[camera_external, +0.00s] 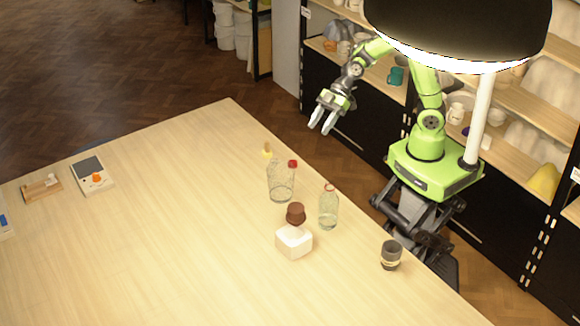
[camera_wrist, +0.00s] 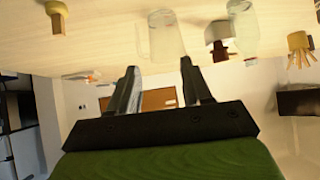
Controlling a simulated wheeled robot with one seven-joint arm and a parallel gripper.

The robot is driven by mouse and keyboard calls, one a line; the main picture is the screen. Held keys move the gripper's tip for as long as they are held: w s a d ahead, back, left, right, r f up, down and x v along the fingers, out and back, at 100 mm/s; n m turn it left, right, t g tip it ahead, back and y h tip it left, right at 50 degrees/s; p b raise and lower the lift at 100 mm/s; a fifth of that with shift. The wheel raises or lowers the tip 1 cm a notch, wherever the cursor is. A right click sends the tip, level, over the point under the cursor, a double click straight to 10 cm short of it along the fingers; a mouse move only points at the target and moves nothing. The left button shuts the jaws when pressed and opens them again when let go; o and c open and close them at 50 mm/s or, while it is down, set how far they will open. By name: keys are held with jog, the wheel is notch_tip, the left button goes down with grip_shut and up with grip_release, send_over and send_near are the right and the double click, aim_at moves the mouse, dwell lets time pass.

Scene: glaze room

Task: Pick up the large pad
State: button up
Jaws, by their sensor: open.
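I cannot tell for sure which thing is the large pad. A white block (camera_external: 293,241) stands on the table, with a brown knob-like piece (camera_external: 296,213) on or just behind it. A brown piece also shows in the wrist view (camera_wrist: 218,38). A blue-edged item (camera_external: 3,224) is cut off at the left picture edge. My gripper (camera_external: 322,122) is open and empty, in the air beyond the table's far right edge. In the wrist view its two fingers (camera_wrist: 160,68) are apart with nothing between them.
The table's middle is clear.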

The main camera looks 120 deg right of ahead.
aim_at(263, 157)
jog(key=s+d+f+m+t+h+b, duration=0.1)
jog(key=d+f+t+h+b, duration=0.1)
jog(key=d+f, duration=0.45)
jog(key=s+d+f+m+t+h+b, duration=0.15)
jog(key=d+f, duration=0.25)
jog(key=d, duration=0.5)
jog(key=shift+y, duration=0.25)
jog(key=x, duration=0.5)
jog(key=r+p+x, duration=0.1)
jog(key=x, duration=1)
jog(key=shift+w+a+r, duration=0.1)
jog(key=shift+w+r, duration=0.15)
jog(key=shift+s, duration=0.1)
jog(key=shift+c, duration=0.3)
grip_shut()
